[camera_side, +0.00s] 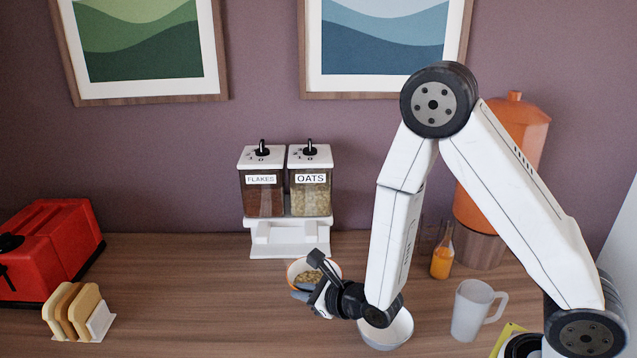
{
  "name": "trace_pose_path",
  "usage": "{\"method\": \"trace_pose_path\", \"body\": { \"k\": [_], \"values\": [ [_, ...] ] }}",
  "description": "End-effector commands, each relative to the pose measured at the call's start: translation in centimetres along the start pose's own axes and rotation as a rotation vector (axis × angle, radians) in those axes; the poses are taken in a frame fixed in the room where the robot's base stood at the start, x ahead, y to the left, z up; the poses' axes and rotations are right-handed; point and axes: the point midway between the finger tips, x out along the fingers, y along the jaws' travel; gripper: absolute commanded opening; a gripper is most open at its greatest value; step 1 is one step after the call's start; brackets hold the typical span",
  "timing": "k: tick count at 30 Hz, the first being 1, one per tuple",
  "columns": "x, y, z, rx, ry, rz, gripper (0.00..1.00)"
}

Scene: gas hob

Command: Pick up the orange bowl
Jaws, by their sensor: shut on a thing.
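The orange bowl (293,271) is on the wooden counter in front of the cereal dispenser. Its orange outside shows at the left, its inside is pale, and it holds flakes or oats. My gripper (309,276) reaches it from the front right and is shut on its near side. The fingers and wrist hide the front of the bowl, so I cannot tell whether its base touches the counter.
A white bowl (388,334) sits just right of my wrist. The dispenser (290,228) stands behind. A red toaster (48,248) and toast rack (100,322) are left.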

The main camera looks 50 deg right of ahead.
Motion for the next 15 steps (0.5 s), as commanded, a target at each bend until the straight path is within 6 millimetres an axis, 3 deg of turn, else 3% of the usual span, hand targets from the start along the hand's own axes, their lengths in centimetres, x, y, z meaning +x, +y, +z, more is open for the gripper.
{"method": "trace_pose_path", "body": {
  "k": [15],
  "values": [
    [-4.3,6.3,0.3,-0.002,-0.002,0.005,0.00]
  ]
}}
